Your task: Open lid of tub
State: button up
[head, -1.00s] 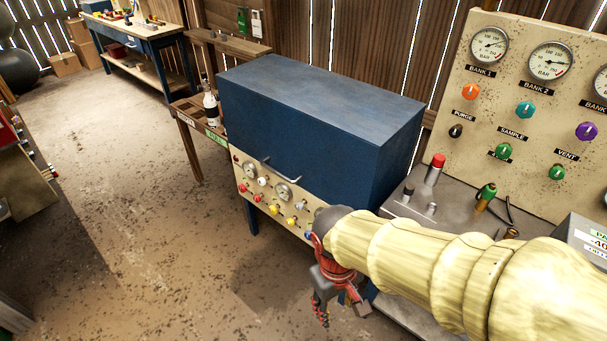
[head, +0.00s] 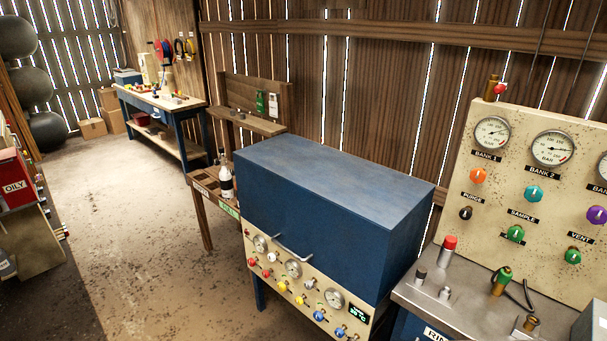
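The only large lidded box in the head view is a blue tub-like box (head: 320,225) on a stand. Its flat top is closed. A pale curved handle (head: 292,250) sits low on its front face, just above a cream panel (head: 300,288) with gauges and coloured knobs. I cannot tell for sure that this box is the tub the task names. My gripper and arm are not in the head view now.
A steel bench (head: 465,277) with fittings stands close at the right of the box, below a cream gauge board (head: 555,185). A wooden stand with a bottle (head: 225,180) is at its left. The floor (head: 130,230) on the left is clear.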

aim_at(360, 223)
jog(key=i+j+z, duration=0.1)
jog(key=i+j, duration=0.6)
